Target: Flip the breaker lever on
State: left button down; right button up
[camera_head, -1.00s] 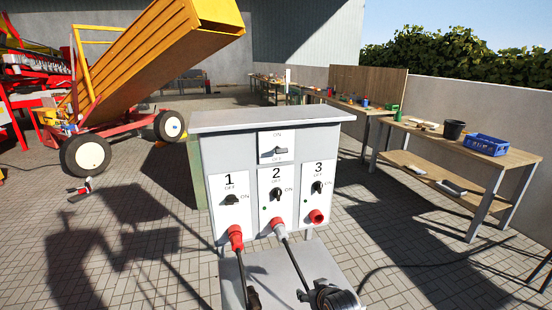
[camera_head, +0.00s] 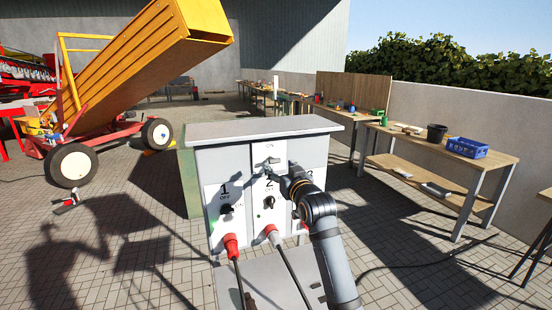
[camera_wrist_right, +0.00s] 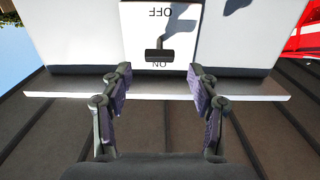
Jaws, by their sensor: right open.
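A grey breaker cabinet (camera_head: 310,150) stands in front of me. Its upper middle panel carries the black breaker lever (camera_wrist_right: 160,53), with ON and OFF labels. In the upside-down right wrist view, the lever's crossbar is at the ON label's edge; I cannot tell its exact setting. My right gripper (camera_head: 275,170) is in front of this panel and hides most of the lever in the head view. In the right wrist view, its fingers (camera_wrist_right: 160,80) are apart and empty, one to each side of the lever in the picture, with no contact visible. My left gripper is not in view.
Below are numbered switches, including switch 1 (camera_head: 226,209), and red plugs (camera_head: 231,244) with cables. My right arm covers switch 3. A workbench (camera_head: 500,158) with a blue crate (camera_head: 467,147) stands right; a yellow conveyor (camera_head: 135,70) stands left.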

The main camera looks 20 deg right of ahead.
aim_at(275, 162)
jog(key=w+p, duration=0.1)
jog(key=w, duration=0.3)
jog(key=shift+w, duration=0.3)
jog(key=shift+s, duration=0.1)
